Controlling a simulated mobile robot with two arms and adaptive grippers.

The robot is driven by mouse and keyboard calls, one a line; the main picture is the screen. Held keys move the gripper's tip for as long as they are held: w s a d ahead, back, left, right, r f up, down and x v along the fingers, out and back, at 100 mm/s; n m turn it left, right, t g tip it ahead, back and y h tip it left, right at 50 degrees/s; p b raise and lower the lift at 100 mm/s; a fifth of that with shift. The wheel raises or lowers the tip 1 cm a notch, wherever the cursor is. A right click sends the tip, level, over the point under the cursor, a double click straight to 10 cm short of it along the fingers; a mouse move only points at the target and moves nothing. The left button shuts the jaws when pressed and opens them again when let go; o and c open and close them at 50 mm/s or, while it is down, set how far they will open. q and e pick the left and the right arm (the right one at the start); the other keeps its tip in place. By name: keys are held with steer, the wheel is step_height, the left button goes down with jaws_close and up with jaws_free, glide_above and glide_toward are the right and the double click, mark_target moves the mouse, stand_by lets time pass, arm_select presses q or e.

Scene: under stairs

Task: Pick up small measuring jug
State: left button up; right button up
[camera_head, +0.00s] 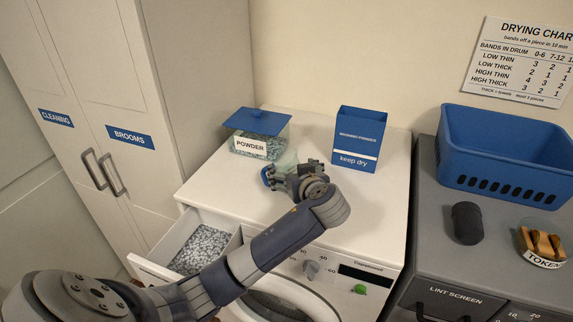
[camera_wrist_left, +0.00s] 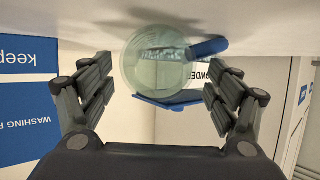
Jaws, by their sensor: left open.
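The small measuring jug (camera_head: 286,160) is a translucent, pale green cup with a blue handle, standing on top of the white washing machine (camera_head: 225,195). My left gripper (camera_head: 292,172) is in front of it and partly hides it in the head view. In the left wrist view, which is upside down, the jug (camera_wrist_left: 155,68) shows between the two spread fingers of my left gripper (camera_wrist_left: 158,82), with its handle (camera_wrist_left: 208,47) to the right. The gripper is open, and I cannot tell if a finger touches the jug. My right gripper is not in view.
A powder box with a blue lid (camera_head: 257,122) stands just behind the jug. A blue washing powder carton (camera_head: 358,140) stands to the right. An open drawer (camera_head: 240,240) holds granules. A blue basket (camera_head: 490,150), dark cylinder (camera_head: 466,222) and token bowl (camera_head: 543,245) sit on the grey machine.

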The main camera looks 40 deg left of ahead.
arm_select(q)
steer(key=shift+p+x, duration=0.3)
steer(key=shift+x, duration=0.9)
steer(key=c, duration=1.3)
steer(key=shift+o, duration=0.2)
steer(key=shift+d, duration=0.1)
